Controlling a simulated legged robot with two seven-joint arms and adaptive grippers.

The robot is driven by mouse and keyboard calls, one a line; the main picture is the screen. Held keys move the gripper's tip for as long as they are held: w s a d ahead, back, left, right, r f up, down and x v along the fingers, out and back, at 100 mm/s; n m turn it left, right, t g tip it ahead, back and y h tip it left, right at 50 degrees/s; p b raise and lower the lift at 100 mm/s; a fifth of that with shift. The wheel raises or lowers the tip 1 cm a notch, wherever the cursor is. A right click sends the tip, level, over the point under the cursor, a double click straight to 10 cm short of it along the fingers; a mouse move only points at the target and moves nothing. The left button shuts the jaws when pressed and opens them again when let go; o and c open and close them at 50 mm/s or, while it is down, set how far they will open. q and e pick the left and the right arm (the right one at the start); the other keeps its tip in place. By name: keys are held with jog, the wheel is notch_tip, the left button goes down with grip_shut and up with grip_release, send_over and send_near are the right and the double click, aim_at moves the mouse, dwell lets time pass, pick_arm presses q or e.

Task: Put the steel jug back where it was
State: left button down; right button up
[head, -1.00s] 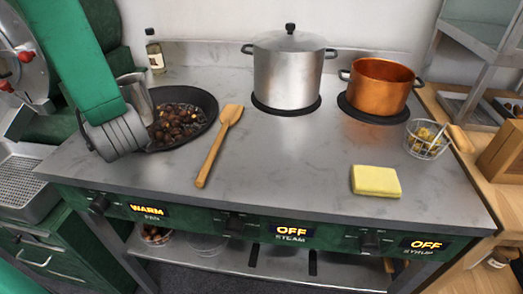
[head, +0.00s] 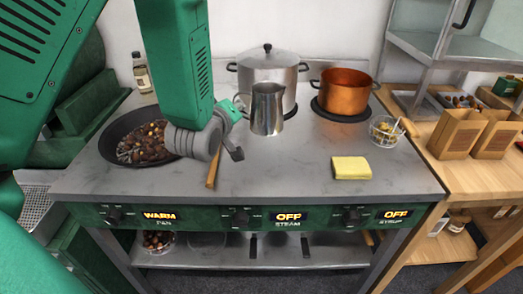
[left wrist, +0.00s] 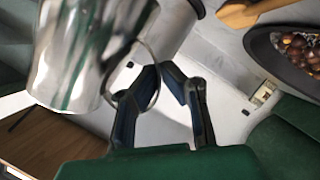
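The steel jug (head: 267,110) is upright in front of the big lidded pot in the head view, and seems to hang just above the steel stove top (head: 285,165). My left gripper (head: 238,112) is at the jug's left side, shut on its handle. In the left wrist view the jug (left wrist: 85,50) fills the upper left, with its looped handle at my fingers (left wrist: 160,72). I cannot tell whether the jug's base touches the stove. My right gripper is not in view.
The pan of chestnuts (head: 112,150) is left, with a wooden spatula (head: 212,172) partly behind my wrist. The lidded pot (head: 270,75) and copper pot (head: 343,90) stand behind. The front middle is clear.

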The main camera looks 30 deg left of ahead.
pick_arm(q)
jog(key=f, duration=0.5)
jog(key=shift+w+a+f+b, duration=0.15)
jog(key=shift+a+b, duration=0.05)
jog(key=shift+b, duration=0.15)
notch_tip(320, 180, down, 3)
jog(key=shift+d+f, duration=0.1)
jog(key=shift+f+b, duration=0.3)
jog(key=shift+f, duration=0.1)
jog(key=shift+r, duration=0.1)
jog(key=c, duration=1.7)
grip_release()
jog(key=shift+f, duration=0.2)
